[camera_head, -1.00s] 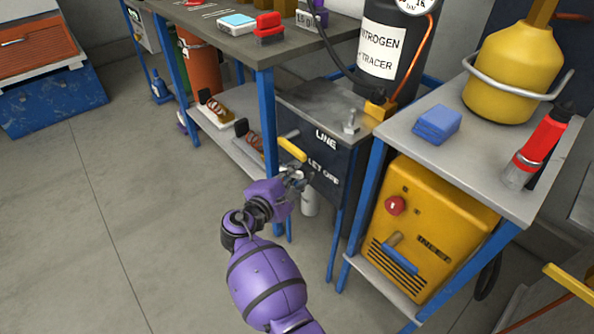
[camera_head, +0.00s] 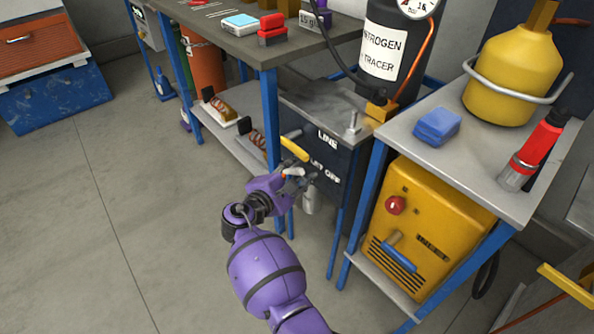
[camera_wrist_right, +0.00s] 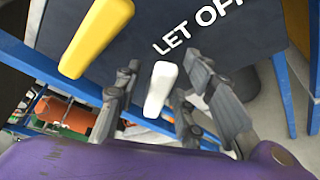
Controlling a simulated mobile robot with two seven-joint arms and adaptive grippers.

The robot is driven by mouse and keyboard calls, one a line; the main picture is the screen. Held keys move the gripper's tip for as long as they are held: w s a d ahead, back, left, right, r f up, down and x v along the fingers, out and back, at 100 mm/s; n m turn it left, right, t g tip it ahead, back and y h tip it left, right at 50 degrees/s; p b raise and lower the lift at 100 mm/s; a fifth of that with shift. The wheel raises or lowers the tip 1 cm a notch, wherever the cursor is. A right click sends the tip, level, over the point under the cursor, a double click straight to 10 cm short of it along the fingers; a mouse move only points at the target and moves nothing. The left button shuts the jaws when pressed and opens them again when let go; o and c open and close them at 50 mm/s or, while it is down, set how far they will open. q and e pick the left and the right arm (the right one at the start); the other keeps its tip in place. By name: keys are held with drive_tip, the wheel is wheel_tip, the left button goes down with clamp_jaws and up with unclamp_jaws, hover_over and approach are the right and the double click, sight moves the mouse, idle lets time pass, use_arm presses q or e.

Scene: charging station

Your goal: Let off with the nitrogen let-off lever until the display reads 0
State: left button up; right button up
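The white let-off lever (camera_wrist_right: 160,90) is in the right wrist view, below the LET OFF lettering on a dark panel (camera_head: 345,195). My right gripper (camera_wrist_right: 164,70) is open, one finger on each side of the lever, with gaps showing. In the head view the gripper (camera_head: 298,181) is at the panel's front and the white lever (camera_head: 293,172) shows just above it. The yellow line lever (camera_head: 294,148) sits above, near LINE. A round gauge (camera_head: 418,7) on the nitrogen cylinder (camera_head: 383,50) is cut off at the top; its display seems to read 16. My left gripper is not in view.
A blue table leg (camera_head: 270,135) stands close left of the gripper. A yellow machine (camera_head: 425,230) sits on a shelf to the right. A grey bench (camera_head: 225,45) is behind at left. The floor at left is clear.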

drive_tip(key=v, duration=1.2)
